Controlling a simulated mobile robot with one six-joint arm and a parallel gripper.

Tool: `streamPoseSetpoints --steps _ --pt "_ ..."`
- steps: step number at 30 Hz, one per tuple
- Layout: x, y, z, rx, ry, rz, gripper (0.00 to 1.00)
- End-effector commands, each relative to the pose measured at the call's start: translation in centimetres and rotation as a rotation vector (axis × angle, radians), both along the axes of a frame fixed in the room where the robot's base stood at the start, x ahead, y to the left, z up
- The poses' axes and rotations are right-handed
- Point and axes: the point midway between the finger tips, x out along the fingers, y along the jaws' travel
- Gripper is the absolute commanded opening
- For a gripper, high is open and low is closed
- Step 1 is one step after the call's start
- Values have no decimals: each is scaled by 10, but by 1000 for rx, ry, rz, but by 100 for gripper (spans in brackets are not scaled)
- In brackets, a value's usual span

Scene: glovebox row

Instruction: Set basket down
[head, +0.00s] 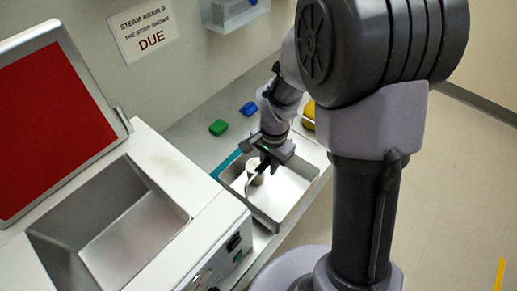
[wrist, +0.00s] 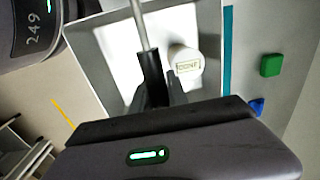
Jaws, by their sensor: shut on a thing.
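The basket appears to be the open, square, pale metal container (head: 290,188) on the counter beside the steam machine. It also shows in the wrist view (wrist: 108,50). My gripper (head: 264,158) is above it, pointing down. In the wrist view my gripper (wrist: 158,88) is shut on the black grip of a thin metal rod (wrist: 140,22), which looks like the basket's handle. Where the rod joins the basket is not clear. A white cylinder (wrist: 186,62) with a small label stands inside the basket. I cannot tell whether the basket's underside touches the counter.
The steam machine (head: 170,180) with its raised red-lined lid (head: 45,120) stands at left, its basin (head: 130,225) empty. A teal strip (head: 228,163) lies beside the basket. A green block (head: 218,127), a blue block (head: 248,108) and a yellow item (head: 309,112) are behind.

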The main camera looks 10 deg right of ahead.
Motion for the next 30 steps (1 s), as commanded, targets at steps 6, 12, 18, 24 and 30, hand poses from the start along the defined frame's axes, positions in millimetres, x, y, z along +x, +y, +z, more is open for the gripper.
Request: streamPoseSetpoints --steps 6,12,18,24,30 --pt "49 2 -6 0 -2 0 0" --pt "85 4 -9 0 -1 0 0" --pt "97 4 -9 0 0 -1 0" --pt "105 4 -15 -1 -1 0 0" --pt "104 5 -40 1 1 0 0"
